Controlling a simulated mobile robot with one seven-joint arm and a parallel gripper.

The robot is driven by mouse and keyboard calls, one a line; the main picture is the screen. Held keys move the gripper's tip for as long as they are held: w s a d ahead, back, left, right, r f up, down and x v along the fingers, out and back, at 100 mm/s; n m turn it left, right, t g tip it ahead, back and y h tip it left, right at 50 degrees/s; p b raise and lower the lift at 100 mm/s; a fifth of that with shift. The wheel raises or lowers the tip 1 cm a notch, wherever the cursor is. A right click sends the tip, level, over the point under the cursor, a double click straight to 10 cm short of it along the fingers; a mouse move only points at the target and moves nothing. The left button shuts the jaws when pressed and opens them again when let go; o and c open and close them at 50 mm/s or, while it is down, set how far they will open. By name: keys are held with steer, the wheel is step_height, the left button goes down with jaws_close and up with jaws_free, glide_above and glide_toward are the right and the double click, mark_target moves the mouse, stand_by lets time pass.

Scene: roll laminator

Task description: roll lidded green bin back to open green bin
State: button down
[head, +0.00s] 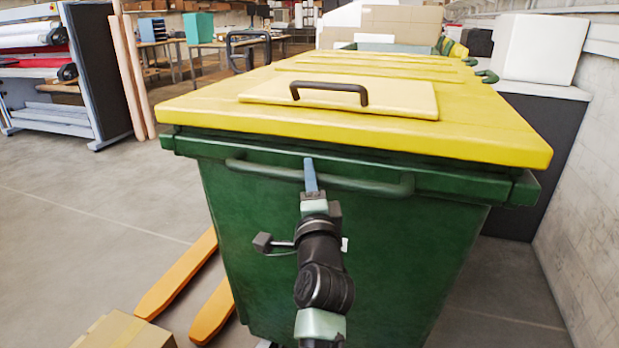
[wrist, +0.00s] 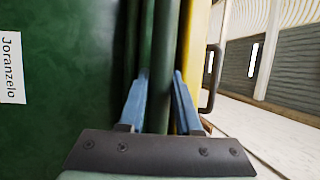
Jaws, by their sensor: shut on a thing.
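The lidded green bin (head: 430,240) stands close in front of me, its yellow lid (head: 210,105) shut. A green bar handle (head: 370,185) runs along its near side under the lid. My gripper (head: 311,178) is shut on this bar, left of its middle. In the wrist view, the blue fingers (wrist: 160,78) of my gripper lie on both sides of the bar (wrist: 161,50). A green and yellow piece (head: 452,47) shows behind the lid at the back. I cannot tell whether it is the open green bin; most of it is hidden.
An orange pallet-truck fork (head: 178,275) and a cardboard box (head: 125,332) lie on the floor at the lower left. A dark counter (head: 535,120) and a wall (head: 590,190) close off the right.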

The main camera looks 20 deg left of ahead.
steer(key=shift+d, duration=0.1)
steer(key=c, duration=0.6)
jaws_free()
steer(key=p+v, duration=0.1)
steer(key=v, duration=1.2)
